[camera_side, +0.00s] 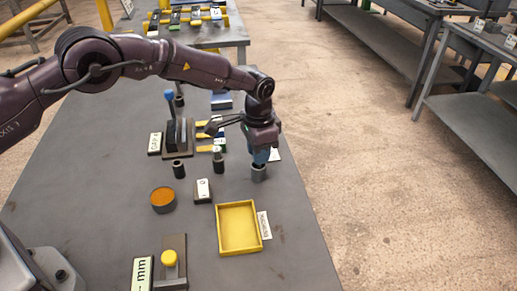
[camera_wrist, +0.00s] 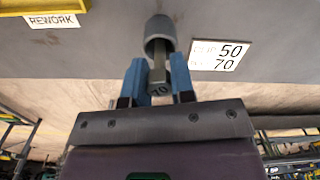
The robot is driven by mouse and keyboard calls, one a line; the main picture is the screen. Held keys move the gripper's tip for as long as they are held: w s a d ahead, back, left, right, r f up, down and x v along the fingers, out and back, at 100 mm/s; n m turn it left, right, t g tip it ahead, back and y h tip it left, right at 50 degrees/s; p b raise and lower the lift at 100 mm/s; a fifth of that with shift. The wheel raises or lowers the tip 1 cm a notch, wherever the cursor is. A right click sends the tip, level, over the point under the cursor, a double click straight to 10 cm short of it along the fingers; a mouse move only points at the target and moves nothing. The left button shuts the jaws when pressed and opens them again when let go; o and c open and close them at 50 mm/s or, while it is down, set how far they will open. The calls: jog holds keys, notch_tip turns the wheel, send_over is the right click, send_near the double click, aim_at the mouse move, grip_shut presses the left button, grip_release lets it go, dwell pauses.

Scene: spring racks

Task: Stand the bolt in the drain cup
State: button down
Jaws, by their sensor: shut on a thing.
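The drain cup, a small grey round cup (camera_side: 259,174), stands on the grey table directly below my gripper (camera_side: 262,156). It also shows at the top of the wrist view (camera_wrist: 160,28), its dark mouth facing the fingers. My gripper's blue fingers (camera_wrist: 159,80) are shut on the bolt (camera_wrist: 162,76), a grey metal piece. The bolt's far end overlaps the cup's mouth in the wrist view; how deep it reaches inside I cannot tell. In the side view the fingers hide the bolt.
A yellow tray (camera_side: 221,234) lies in front, with a REWORK label (camera_wrist: 54,20) beside it. A printed card (camera_wrist: 220,56) lies by the cup.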

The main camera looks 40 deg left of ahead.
jog(key=shift+f, duration=0.55)
jog(key=c, duration=0.9)
grip_release()
notch_tip(320, 180, up, 13)
jog(key=shift+s+a+r+n+t, duration=1)
jog(key=shift+s+a+r, duration=1.7)
jog(key=shift+s, duration=3)
jog(key=shift+s+a+r+n+t, duration=1)
jog(key=shift+s+a+r, duration=1.7)
jog(key=shift+s, duration=2.95)
jog(key=shift+s+a+r+n+t, duration=1)
jog(key=shift+s+a+r, duration=1.7)
jog(key=shift+s, duration=3)
